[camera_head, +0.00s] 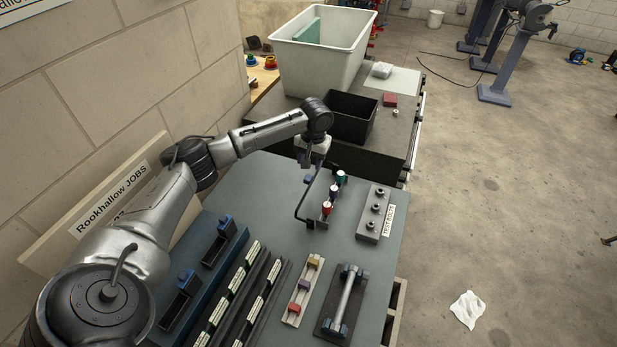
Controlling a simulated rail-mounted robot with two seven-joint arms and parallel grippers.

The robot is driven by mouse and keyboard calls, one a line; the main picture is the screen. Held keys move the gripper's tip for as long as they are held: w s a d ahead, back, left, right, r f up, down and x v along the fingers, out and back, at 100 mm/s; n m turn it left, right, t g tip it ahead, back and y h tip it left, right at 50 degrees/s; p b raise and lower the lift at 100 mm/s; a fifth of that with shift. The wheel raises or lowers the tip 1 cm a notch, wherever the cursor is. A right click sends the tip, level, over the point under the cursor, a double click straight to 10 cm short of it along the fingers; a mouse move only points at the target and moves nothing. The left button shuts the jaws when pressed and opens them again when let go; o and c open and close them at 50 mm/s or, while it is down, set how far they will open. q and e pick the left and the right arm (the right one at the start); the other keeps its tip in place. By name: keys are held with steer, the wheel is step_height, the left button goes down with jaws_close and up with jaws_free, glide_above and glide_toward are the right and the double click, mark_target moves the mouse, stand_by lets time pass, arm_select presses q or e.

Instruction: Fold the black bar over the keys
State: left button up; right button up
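The thin black bar (307,194) is a bent frame just left of the row of coloured keys, and it appears raised rather than lying over them. The keys are red (327,208), purple (334,190) and teal (340,177), on a narrow base on the blue-grey table. My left gripper (309,160) points down near the far end of the bar, left of the teal key. Its fingers are small and dark, so I cannot tell whether they are open, shut or touching the bar. My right gripper is not in view.
A grey block with several bolts (373,214) stands right of the keys. In front lie a rack with coloured blocks (304,289) and a holder with a metal tube (344,303). A black bin (352,117) stands behind. The table between the bar and the left-hand racks is clear.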

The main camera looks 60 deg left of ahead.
mark_target(308, 177)
arm_select(q)
steer(key=f, duration=0.7)
steer(key=shift+s+a+f+b, duration=0.2)
steer(key=shift+a+f+b, duration=0.1)
steer(key=shift+b, duration=0.05)
steer(key=shift+c, duration=0.3)
jaws_close()
